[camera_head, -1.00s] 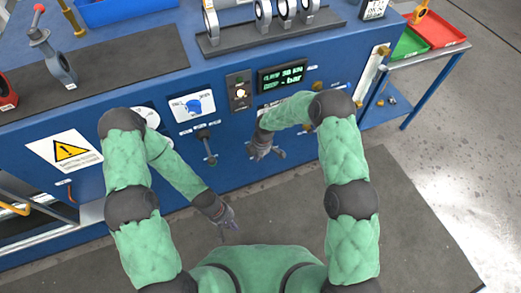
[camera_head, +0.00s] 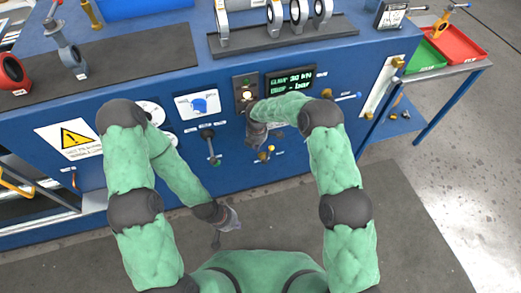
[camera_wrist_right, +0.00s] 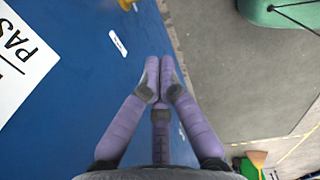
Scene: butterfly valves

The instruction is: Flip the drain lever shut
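Small levers sit on the blue front panel in the head view; their labels are too small to read, so I cannot tell which is the drain lever. A yellow-fitted lever (camera_head: 265,153) is just below my right gripper (camera_head: 256,140). A dark-handled lever with a green end (camera_head: 210,147) hangs downward to its left. A blue-handled lever (camera_head: 346,96) lies roughly level at the right. In the wrist view my right gripper (camera_wrist_right: 159,78) has its fingers together with nothing between them, near the blue panel. My left gripper (camera_head: 230,218) hangs low, away from the panel; its fingers are unclear.
The bench top carries a rack of valve rings (camera_head: 285,40) and a dark mat (camera_head: 100,65). The panel has a display (camera_head: 290,80) and a warning sign (camera_head: 70,139). Red (camera_head: 458,43) and green trays stand right. A dark floor mat (camera_head: 400,220) lies in front.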

